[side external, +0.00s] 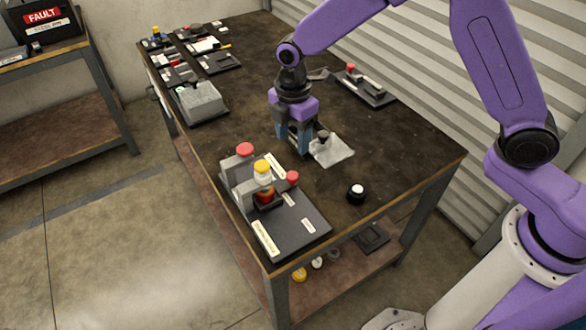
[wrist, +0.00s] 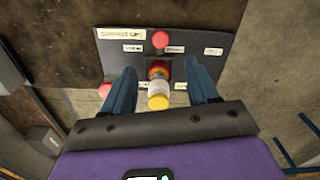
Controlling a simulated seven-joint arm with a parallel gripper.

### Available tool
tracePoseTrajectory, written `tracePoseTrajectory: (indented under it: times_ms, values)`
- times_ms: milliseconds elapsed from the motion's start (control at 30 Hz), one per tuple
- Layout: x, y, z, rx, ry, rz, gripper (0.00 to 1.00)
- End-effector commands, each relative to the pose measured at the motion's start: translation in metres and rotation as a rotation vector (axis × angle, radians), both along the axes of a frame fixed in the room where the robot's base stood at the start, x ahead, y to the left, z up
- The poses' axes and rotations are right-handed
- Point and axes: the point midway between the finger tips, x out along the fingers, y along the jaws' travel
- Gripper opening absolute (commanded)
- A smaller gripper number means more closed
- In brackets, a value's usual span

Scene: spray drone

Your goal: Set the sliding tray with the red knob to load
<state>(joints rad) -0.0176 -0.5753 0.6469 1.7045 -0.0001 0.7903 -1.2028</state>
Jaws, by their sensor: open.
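A dark panel (side external: 290,232) with white labels lies at the table's front; it also shows in the wrist view (wrist: 215,68). It bears a red knob (side external: 292,177), a taller red knob (side external: 245,149) on a grey upright, and a yellow-topped white and red canister (side external: 262,168) in a dark holder. In the wrist view one red knob (wrist: 160,40) sits between two labels. Another (wrist: 104,89) is at the left. I cannot tell which labels read what. My gripper (side external: 296,150) is open and empty, behind the panel in the side view. The canister (wrist: 158,102) appears between its fingers (wrist: 163,82).
Another plate with a red knob (side external: 350,67) is at the back right. A grey block (side external: 200,103) and several small devices stand at the left.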

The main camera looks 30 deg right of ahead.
Motion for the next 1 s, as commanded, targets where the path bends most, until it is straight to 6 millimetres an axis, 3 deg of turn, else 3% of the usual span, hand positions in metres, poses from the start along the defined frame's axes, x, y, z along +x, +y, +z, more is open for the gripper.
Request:
tracePoseTrajectory:
  times_ms: [300,500,700,1000]
  values:
    - [-0.001,-0.001,-0.062,-0.003,0.004,-0.002,0.59]
    - [0.0,-0.001,-0.093,-0.002,0.003,-0.002,0.59]
    - [0.0,0.0,-0.111,0.0,0.0,-0.001,0.59]
    - [0.0,0.0,-0.114,0.0,-0.001,-0.001,0.59]
